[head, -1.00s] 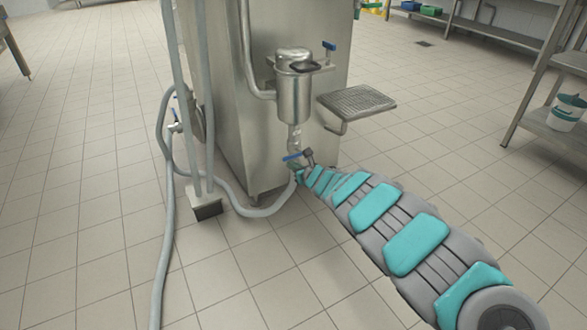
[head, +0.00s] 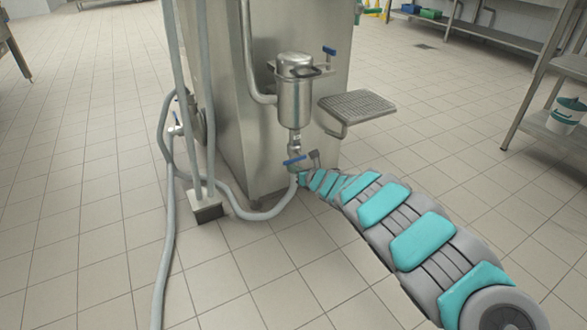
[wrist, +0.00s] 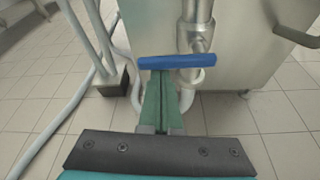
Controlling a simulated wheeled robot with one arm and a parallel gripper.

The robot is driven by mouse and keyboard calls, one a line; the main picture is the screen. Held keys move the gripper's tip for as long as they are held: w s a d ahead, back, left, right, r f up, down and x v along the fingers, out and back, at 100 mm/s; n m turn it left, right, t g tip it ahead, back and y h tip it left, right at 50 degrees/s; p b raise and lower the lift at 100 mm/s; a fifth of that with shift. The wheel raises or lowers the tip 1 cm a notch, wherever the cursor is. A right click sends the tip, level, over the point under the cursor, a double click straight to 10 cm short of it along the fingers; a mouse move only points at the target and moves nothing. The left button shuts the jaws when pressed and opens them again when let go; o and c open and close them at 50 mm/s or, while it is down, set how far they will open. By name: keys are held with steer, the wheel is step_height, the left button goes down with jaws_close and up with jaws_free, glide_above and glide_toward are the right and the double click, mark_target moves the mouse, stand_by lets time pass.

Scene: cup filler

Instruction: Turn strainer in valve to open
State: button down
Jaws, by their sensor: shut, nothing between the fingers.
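The strainer (head: 295,97) is a steel canister on the front of the steel machine. Below it is a valve with a blue lever handle (head: 295,160). In the wrist view the blue handle (wrist: 177,62) lies crosswise, nearly level, in front of the steel pipe (wrist: 195,38). My gripper (wrist: 160,78) is shut, with its green fingers together and nothing between them. Its fingertips are just under the handle's left half in the picture; I cannot tell whether they touch it. In the head view my gripper's tips are small and partly hidden near the valve.
A grey hose (head: 252,214) runs from the valve to the left along the floor. A perforated steel shelf (head: 357,106) juts out right of the strainer. Another blue-handled valve (head: 329,52) is above. The tiled floor at front left is mostly clear.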

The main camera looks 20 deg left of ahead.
steer(key=shift+r+m, duration=0.2)
steer(key=shift+m, duration=0.3)
steer(key=shift+r+m+g+y, duration=0.4)
steer(key=shift+r+m+y, duration=0.1)
steer(key=shift+r, duration=0.2)
steer(key=shift+w+d+r+m+g+y+b, duration=0.35)
steer(key=shift+r+m+y, duration=0.4)
steer(key=shift+m, duration=1.05)
steer(key=shift+w+d+r+m+g+y+b, duration=0.1)
steer(key=shift+w+d+r+m+y, duration=0.45)
steer(key=shift+m, duration=1.25)
steer(key=shift+w+d+r+m+g+y+b, duration=0.35)
steer(key=shift+r+m+y, duration=0.5)
steer(key=shift+m, duration=0.95)
steer(key=shift+w+a+f, duration=0.1)
steer(key=shift+w, duration=0.05)
steer(key=shift+a, duration=0.1)
